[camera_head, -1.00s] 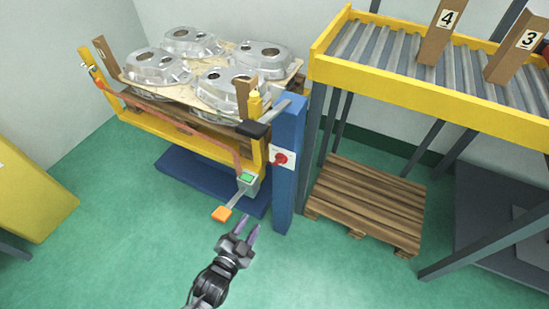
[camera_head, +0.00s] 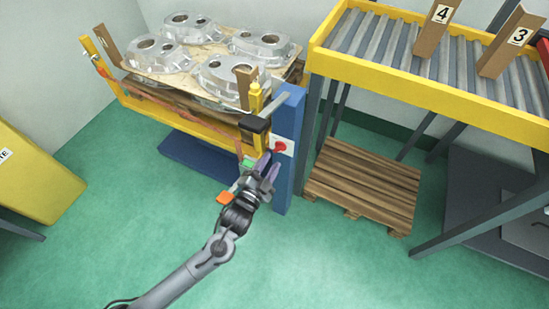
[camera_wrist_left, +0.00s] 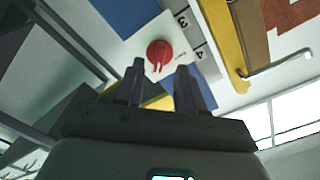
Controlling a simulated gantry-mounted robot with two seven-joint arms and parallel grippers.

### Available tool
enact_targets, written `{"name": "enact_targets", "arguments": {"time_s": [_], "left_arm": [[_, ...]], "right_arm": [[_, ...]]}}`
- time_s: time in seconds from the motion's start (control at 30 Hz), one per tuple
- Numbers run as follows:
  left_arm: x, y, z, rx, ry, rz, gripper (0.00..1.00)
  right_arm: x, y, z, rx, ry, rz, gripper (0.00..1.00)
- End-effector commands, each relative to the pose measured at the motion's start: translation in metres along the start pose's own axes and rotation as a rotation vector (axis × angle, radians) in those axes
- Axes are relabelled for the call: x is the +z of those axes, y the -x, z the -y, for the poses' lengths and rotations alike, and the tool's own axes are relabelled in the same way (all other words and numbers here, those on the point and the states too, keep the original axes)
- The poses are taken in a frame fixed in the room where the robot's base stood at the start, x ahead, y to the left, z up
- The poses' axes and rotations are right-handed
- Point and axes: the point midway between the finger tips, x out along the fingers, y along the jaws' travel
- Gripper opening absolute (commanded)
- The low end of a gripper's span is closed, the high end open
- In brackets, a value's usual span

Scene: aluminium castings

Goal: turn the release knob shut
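The release knob (camera_head: 280,146) is a red round knob on a white plate, mounted on the front of a blue post (camera_head: 289,125). In the left wrist view the red knob (camera_wrist_left: 160,53) shows straight beyond my fingertips. My left gripper (camera_head: 267,163) is just below and left of the knob in the head view, apart from it. In the left wrist view its two fingers (camera_wrist_left: 161,72) are spread with nothing between them. My right gripper is in neither view.
A yellow lift frame (camera_head: 186,124) carries several aluminium castings (camera_head: 234,78) left of the post. A roller conveyor (camera_head: 400,85) and wooden pallet (camera_head: 363,195) are at right.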

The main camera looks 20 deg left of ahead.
Motion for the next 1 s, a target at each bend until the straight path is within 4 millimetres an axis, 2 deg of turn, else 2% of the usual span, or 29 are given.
{"name": "enact_targets", "arguments": {"time_s": [0.1, 0.3, 0.67, 0.7, 0.93, 1.0], "left_arm": [[0.002, -0.017, -0.001, -0.003, 0.001, -0.001, 0.38], [0.001, -0.034, -0.001, 0.000, 0.001, 0.000, 0.38], [0.000, -0.038, 0.001, 0.000, 0.001, 0.001, 0.38], [0.000, -0.038, 0.001, 0.000, 0.001, 0.001, 0.37], [0.000, -0.038, 0.001, 0.000, 0.001, 0.001, 0.02], [0.000, -0.038, 0.001, 0.000, 0.001, 0.001, 0.00]], "right_arm": [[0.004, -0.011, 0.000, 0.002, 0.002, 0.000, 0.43], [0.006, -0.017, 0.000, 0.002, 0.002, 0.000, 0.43], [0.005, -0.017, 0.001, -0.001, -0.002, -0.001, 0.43], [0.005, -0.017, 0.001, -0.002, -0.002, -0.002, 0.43], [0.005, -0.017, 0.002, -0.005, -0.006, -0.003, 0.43], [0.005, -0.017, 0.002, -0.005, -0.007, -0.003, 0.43]]}}
